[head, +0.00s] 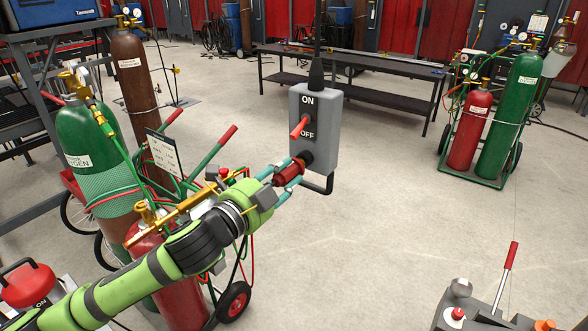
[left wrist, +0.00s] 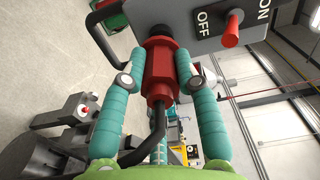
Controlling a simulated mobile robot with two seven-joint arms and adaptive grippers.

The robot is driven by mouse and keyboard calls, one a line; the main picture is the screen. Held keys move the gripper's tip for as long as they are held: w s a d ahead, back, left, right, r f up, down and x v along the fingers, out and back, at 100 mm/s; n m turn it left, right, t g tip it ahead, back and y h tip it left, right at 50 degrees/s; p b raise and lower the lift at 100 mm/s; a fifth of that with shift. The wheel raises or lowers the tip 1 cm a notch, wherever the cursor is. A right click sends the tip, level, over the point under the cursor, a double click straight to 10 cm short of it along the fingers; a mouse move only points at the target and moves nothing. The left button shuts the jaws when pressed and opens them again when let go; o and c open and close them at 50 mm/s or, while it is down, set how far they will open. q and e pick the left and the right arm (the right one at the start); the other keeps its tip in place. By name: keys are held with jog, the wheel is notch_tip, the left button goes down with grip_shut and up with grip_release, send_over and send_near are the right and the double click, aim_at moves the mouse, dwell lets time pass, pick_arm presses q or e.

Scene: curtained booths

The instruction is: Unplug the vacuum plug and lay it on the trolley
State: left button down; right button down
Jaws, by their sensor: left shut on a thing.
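The vacuum plug (head: 289,171) is a red body with a dark cable at its rear. It also shows in the left wrist view (left wrist: 158,72). My left gripper (head: 287,173) has its two teal fingers closed on both sides of the plug. The plug's front end meets the black socket at the bottom of a grey switch box (head: 315,123), and no gap shows there. The box carries a red lever and the words ON and OFF. A wheeled cylinder trolley (head: 234,302) stands behind my left arm; I cannot tell whether it is the task's trolley. My right gripper is out of view.
A black bar (head: 318,187) loops below the box. Gas cylinders (head: 88,145) crowd the left. A green cylinder cart (head: 486,178) stands at the right, and a low dark table (head: 385,97) behind. A grey machine with a red-handled lever (head: 511,256) is lower right. The middle floor is clear.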

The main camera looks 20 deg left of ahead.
pick_arm(q)
jog(key=shift+v, duration=1.1)
jog(key=shift+s, duration=0.1)
jog(key=shift+s+a, duration=0.15)
jog(key=shift+b+v, duration=0.3)
jog(key=shift+v, duration=0.7)
jog(key=shift+s+r, duration=0.1)
jog(key=shift+s, duration=0.05)
